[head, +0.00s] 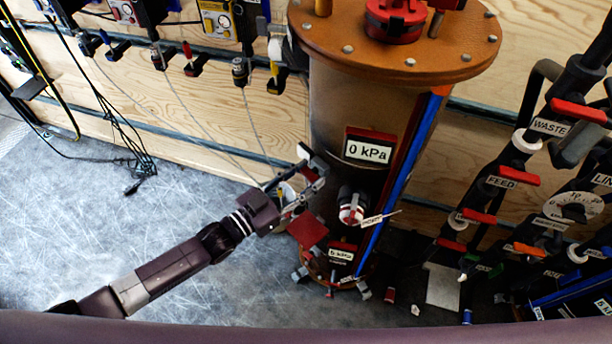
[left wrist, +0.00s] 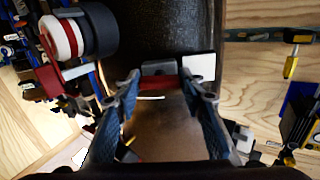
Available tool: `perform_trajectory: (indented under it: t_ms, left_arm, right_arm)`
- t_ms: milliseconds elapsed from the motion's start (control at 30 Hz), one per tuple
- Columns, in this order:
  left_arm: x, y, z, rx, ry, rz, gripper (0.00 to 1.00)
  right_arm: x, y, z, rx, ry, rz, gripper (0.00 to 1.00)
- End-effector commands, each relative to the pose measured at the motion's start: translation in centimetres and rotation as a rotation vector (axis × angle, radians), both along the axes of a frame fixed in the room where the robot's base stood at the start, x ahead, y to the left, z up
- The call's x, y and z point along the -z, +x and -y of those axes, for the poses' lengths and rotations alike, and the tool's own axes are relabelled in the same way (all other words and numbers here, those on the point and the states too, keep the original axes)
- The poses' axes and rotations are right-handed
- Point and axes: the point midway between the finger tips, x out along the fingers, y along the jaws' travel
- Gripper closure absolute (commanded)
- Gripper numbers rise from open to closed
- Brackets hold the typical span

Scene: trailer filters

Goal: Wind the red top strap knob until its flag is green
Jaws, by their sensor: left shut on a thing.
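My left gripper (head: 302,183) is at the left side of the dark upright tank (head: 332,105), low down. In the left wrist view its two fingers (left wrist: 164,92) are closed on a narrow red part, seemingly the red strap knob (left wrist: 166,82), beside a grey block and a white plate (left wrist: 200,67). The fingers hide most of the knob in the head view. A red square plate (head: 308,230), perhaps the flag, is just below the gripper; no green shows on it. My right gripper is not in view.
A "0 kPa" sign (head: 368,149) and a red-and-white valve knob (head: 351,208) are close to the right of the gripper. Pipes with red-handled valves (head: 513,180) fill the right. The grey floor (head: 80,225) at left is mostly clear, with loose black cables (head: 135,165).

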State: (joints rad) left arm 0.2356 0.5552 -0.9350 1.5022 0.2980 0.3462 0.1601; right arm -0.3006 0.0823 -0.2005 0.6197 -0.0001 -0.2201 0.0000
Motion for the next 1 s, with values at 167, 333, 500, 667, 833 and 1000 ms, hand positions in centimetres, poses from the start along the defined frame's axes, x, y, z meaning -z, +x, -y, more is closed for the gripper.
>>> perform_trajectory:
  t_ms: [167, 333, 500, 667, 833, 1000]
  left_arm:
    - [0.00, 0.00, -0.01, 0.000, -0.032, -0.036, 0.87]
    - [0.00, 0.00, -0.01, 0.000, -0.041, -0.045, 0.87]
    - [0.00, 0.00, -0.01, 0.000, -0.041, -0.046, 0.87]
    - [0.00, 0.01, -0.02, 0.000, -0.041, -0.045, 0.60]
    - [0.00, 0.01, -0.02, 0.000, -0.041, -0.045, 0.45]
    - [0.01, 0.01, -0.02, 0.000, -0.041, -0.045, 0.45]
  right_arm:
    - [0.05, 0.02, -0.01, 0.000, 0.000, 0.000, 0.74]
    - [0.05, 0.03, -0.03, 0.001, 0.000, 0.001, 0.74]
    - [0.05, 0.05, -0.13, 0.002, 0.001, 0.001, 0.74]
    - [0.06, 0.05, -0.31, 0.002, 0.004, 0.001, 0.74]
    - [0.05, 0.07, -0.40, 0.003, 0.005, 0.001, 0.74]
    - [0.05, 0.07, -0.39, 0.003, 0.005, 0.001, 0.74]
